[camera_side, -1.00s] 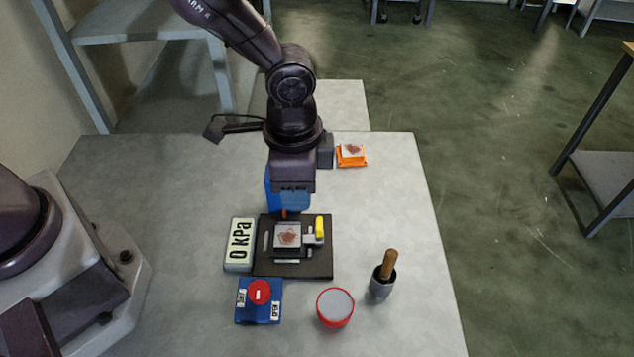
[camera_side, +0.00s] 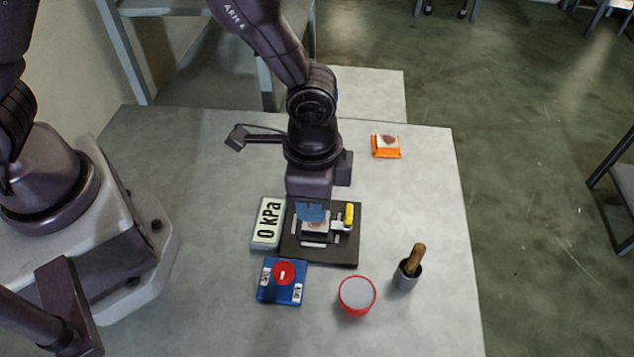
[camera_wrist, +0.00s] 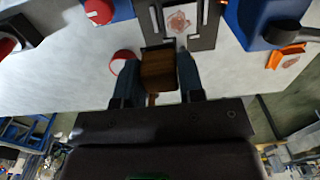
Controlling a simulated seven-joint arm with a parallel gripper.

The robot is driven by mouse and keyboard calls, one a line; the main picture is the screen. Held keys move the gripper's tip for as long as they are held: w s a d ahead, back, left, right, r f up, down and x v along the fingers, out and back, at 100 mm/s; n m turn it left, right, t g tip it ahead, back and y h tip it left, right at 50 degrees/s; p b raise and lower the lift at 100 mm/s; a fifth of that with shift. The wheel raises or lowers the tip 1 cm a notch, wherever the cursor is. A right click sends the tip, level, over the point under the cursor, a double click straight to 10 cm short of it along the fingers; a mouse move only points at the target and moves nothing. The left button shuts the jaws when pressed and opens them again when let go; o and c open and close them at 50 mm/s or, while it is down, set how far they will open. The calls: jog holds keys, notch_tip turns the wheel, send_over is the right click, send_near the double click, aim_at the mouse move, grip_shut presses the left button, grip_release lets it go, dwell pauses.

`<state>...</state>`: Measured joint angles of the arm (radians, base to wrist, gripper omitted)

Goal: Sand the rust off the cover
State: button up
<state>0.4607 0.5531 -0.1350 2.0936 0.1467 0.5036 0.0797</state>
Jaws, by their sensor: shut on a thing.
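The cover (camera_side: 316,231) is a pale square plate with a reddish-brown rust patch, lying on a dark base plate (camera_side: 335,256). In the wrist view the rusty cover (camera_wrist: 180,19) shows at the top. My gripper (camera_side: 312,214), with blue fingers, is just over the cover's back part and partly hides it in the side view. In the wrist view my gripper (camera_wrist: 158,75) is shut on a brown block (camera_wrist: 159,72). I cannot tell whether the block touches the cover.
A yellow-handled clamp (camera_side: 348,215) stands right of the cover, a "0 kPa" display (camera_side: 268,221) left. In front are a blue valve box (camera_side: 283,291), a red-rimmed dish (camera_side: 357,294) and a cup (camera_side: 407,275) with a wooden-handled tool. An orange holder (camera_side: 386,153) bears another rust-marked plate.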

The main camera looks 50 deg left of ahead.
aim_at(315, 231)
jog(key=shift+f, duration=2.7)
jog(key=shift+w+a+f, duration=0.25)
jog(key=shift+w+f, duration=0.05)
jog(key=shift+f, duration=0.35)
jog(key=shift+c, duration=0.4)
jog(key=shift+w+a+f, duration=0.1)
jog(key=shift+w+a, duration=1.65)
jog(key=shift+s+d, duration=1.95)
jog(key=shift+s, duration=0.05)
jog(key=shift+r, duration=4.1)
